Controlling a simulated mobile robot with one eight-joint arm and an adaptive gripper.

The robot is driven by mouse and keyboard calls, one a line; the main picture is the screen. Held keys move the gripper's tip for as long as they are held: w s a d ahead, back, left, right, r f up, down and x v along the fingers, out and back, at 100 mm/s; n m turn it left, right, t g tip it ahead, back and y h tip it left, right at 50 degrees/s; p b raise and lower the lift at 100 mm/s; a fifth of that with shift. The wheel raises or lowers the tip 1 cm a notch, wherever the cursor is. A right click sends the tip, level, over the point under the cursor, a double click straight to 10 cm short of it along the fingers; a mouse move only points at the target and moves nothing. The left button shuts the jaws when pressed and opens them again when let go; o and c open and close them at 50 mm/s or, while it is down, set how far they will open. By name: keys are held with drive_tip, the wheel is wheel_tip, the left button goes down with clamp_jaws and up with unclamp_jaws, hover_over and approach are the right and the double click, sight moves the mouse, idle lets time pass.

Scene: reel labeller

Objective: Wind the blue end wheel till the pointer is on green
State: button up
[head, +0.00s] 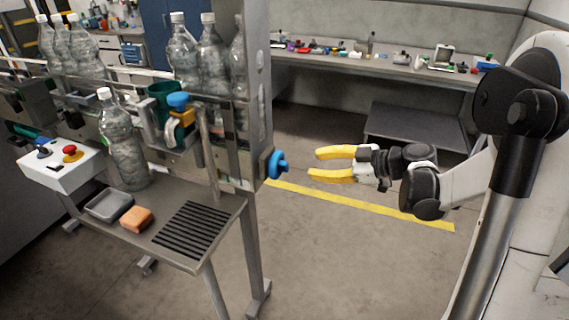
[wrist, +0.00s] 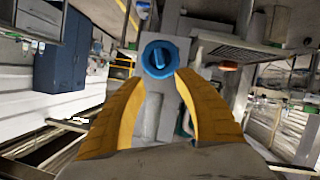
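The blue end wheel (head: 277,164) sticks out from the right end of the labeller frame in the head view. In the wrist view the blue wheel (wrist: 159,59) is seen face on, with a raised bar across its middle. My gripper (head: 318,164) has yellow fingers, is open and points at the wheel from the right, with a gap between them. In the wrist view my gripper (wrist: 158,82) has its fingertips either side of the wheel's lower part, and nothing is between them. I cannot make out the pointer or a green mark.
Bottles (head: 124,140) stand on the labeller. A white control box (head: 62,163) with a red button is at left. The lower shelf (head: 172,241) holds a grey tray and an orange sponge (head: 136,219). Floor around my gripper is clear.

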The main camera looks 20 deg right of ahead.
sight(287, 165)
drive_tip(key=b+x, duration=0.3)
drive_tip(key=x, duration=0.7)
drive_tip(key=shift+w+a+f, duration=0.1)
drive_tip(key=shift+a, duration=0.1)
clamp_jaws()
